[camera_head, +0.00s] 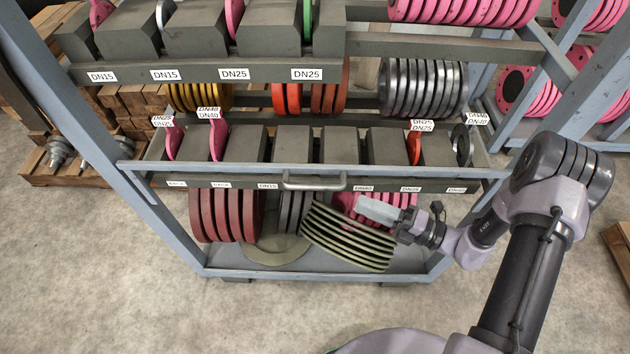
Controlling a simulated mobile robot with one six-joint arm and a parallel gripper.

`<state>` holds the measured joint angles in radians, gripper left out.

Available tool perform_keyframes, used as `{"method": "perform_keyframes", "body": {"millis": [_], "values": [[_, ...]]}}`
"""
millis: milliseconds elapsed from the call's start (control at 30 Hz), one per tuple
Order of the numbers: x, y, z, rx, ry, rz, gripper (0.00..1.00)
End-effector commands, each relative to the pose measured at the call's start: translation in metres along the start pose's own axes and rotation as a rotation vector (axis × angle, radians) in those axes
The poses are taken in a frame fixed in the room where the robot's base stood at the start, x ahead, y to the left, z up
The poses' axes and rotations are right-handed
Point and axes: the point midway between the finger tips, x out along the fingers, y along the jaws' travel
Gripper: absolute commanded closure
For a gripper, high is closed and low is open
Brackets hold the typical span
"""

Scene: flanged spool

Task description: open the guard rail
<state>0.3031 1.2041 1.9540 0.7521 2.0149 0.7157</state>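The guard rail (232,179) is a thin grey bar across the front of the middle shelf of a blue-grey rack. A grey bar handle (314,181) sits at its middle. The rail runs level along the shelf front, before the grey blocks and discs. My gripper (372,208) is to the right of the handle and a little lower in the picture, apart from it. Its pale fingers are seen edge-on, so whether they are apart is unclear. Part of the lower shelf's flanges is hidden behind the gripper.
Red, grey, olive and pink flanges stand on the lower shelf; the olive stack (347,238) leans below my gripper. Blue-grey rack posts (160,225) flank the shelves. Labelled blocks fill the upper shelf (205,72). The concrete floor (150,300) in front is clear.

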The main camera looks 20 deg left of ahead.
Motion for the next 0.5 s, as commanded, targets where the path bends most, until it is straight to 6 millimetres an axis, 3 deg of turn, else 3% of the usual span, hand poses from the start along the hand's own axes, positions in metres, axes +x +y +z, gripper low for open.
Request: {"method": "perform_keyframes", "body": {"millis": [100, 300, 500], "values": [[0.036, -0.002, -0.002, -0.001, 0.008, 0.001, 0.64], [0.087, -0.002, -0.003, -0.003, 0.009, 0.000, 0.64], [0.123, -0.001, -0.002, -0.004, 0.006, -0.001, 0.64]]}}
